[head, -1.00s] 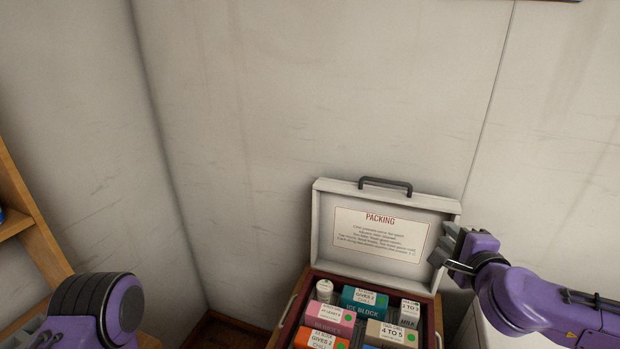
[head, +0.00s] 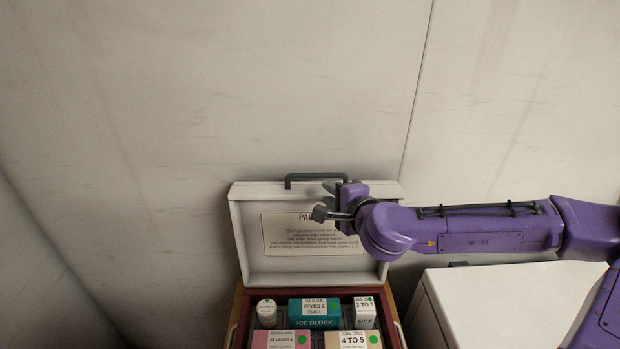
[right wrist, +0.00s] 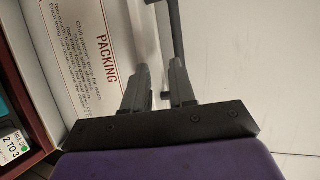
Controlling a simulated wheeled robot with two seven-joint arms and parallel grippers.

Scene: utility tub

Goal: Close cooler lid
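The cooler's pale lid (head: 250,235) stands open and upright at the back of the cooler (head: 238,305), its inside with the PACKING label (head: 285,238) facing me. A dark handle (head: 300,178) sits on the lid's top edge. My right gripper (head: 333,203) is at the lid's top edge by the handle's right end and hides part of label and edge. In the right wrist view its two fingers (right wrist: 158,82) are apart, with the lid's rim (right wrist: 148,35) and the handle (right wrist: 175,28) just beyond; I cannot tell whether they touch. My left gripper is out of view.
The cooler holds an ice block (head: 315,322), a white-capped bottle (head: 266,308), a milk carton (head: 365,318) and other labelled boxes. A white cabinet (head: 480,290) stands at the right under my right arm. A plain wall rises behind.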

